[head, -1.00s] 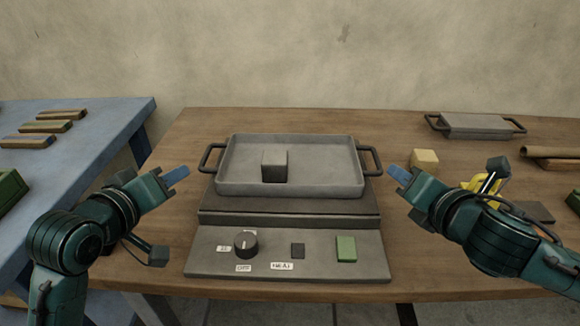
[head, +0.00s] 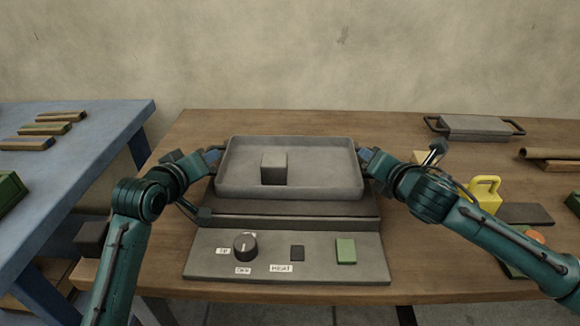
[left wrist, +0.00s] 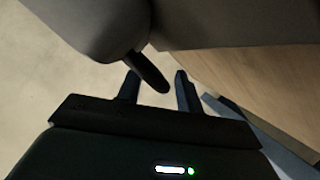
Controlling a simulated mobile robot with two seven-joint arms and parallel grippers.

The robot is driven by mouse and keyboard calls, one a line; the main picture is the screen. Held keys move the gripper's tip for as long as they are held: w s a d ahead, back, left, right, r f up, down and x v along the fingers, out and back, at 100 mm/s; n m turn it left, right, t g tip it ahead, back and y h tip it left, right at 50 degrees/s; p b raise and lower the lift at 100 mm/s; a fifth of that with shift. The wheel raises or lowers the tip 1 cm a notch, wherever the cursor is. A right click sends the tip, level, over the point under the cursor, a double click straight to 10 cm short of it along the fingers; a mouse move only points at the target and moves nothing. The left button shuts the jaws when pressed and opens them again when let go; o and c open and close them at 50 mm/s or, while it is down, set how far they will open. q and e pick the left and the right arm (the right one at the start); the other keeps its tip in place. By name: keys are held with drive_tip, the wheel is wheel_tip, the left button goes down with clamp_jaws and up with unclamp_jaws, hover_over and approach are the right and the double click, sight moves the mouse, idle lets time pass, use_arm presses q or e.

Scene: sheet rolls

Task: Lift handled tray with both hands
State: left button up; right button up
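The grey handled tray (head: 325,183) sits level on the dark top of a control unit, with a grey block (head: 274,168) inside it. My left gripper (head: 213,156) is at the tray's left handle and mostly hides it in the head view. In the left wrist view, the dark handle (left wrist: 150,72) lies between the two fingers (left wrist: 158,92), which stand apart with gaps beside it, so this gripper is open around the handle. My right gripper (head: 366,157) is at the tray's right handle, which it hides; its finger gap cannot be made out.
The control unit (head: 210,268) has a knob (head: 245,247) and a green button (head: 346,250) in front. Another handled tray (head: 475,127), a yellow weight-like object (head: 485,193) and brown rolls (head: 555,153) are on the right. A blue table (head: 80,160) stands left.

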use_arm(q)
drive_tip(key=shift+w+d+f, duration=0.1)
drive_tip(key=shift+w, duration=0.2)
use_arm(e)
drive_tip(key=shift+w+f, duration=0.1)
drive_tip(key=shift+w, duration=0.2)
use_arm(q)
drive_tip(key=shift+c, duration=0.2)
clamp_jaws()
use_arm(e)
clamp_jaws()
